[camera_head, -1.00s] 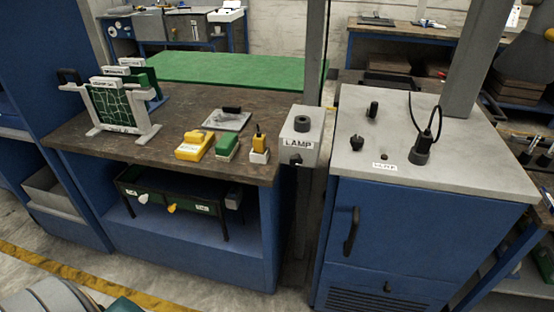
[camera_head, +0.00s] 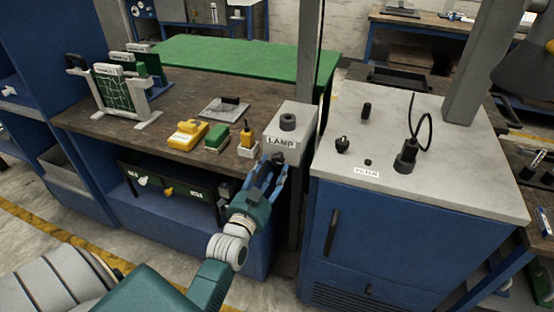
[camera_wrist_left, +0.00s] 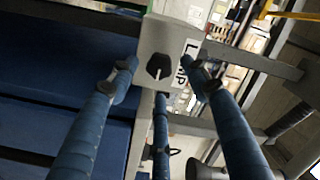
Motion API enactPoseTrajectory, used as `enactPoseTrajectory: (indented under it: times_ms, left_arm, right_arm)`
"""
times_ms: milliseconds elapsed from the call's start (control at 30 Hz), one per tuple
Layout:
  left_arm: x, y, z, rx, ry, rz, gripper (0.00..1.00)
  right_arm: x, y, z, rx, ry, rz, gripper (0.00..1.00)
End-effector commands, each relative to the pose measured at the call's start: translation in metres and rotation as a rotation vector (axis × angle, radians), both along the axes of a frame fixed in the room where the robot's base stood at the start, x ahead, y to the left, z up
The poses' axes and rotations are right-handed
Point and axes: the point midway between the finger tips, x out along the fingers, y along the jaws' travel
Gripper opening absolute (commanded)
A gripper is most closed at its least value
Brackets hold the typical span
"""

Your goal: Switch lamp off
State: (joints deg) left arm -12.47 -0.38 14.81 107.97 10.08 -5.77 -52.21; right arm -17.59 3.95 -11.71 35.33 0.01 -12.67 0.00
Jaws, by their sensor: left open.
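The lamp box (camera_head: 303,120) is a light grey box labelled LAMP, mounted at the right end of the wooden bench. It has a dark round knob on top (camera_head: 288,122) and a black knob on its front face, seen in the left wrist view (camera_wrist_left: 159,67) with a pale pointer line. My left gripper (camera_head: 274,167) is open, its blue fingers just in front of the box's front face. In the left wrist view its fingers (camera_wrist_left: 160,75) spread on either side of the front knob, without visibly touching it. My right gripper is not in view.
A wooden bench (camera_head: 185,95) holds yellow and green blocks (camera_head: 187,134) left of the box. A grey-topped blue cabinet (camera_head: 440,185) stands to the right, with black knobs and a cable on top. A grey post rises behind the box.

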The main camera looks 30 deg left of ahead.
Motion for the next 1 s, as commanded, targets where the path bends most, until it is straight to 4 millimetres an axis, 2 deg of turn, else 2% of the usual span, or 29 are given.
enactPoseTrajectory:
  times_ms: [100, 300, 667, 900, 1000]
  left_arm:
    - [0.022, 0.006, 0.002, 0.001, 0.0, 0.0, 0.47]
    - [0.042, 0.01, 0.0, 0.0, 0.0, 0.0, 0.47]
    - [0.047, 0.011, -0.001, 0.001, 0.002, 0.0, 0.47]
    - [0.047, 0.011, -0.001, 0.0, 0.001, 0.0, 0.02]
    - [0.047, 0.011, -0.001, 0.0, 0.001, 0.0, 0.02]
  right_arm:
    - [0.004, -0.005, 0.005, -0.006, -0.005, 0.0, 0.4]
    - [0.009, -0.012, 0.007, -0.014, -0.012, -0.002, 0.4]
    - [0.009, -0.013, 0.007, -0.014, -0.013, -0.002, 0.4]
    - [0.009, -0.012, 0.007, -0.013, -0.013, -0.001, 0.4]
    - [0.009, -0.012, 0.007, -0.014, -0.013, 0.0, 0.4]
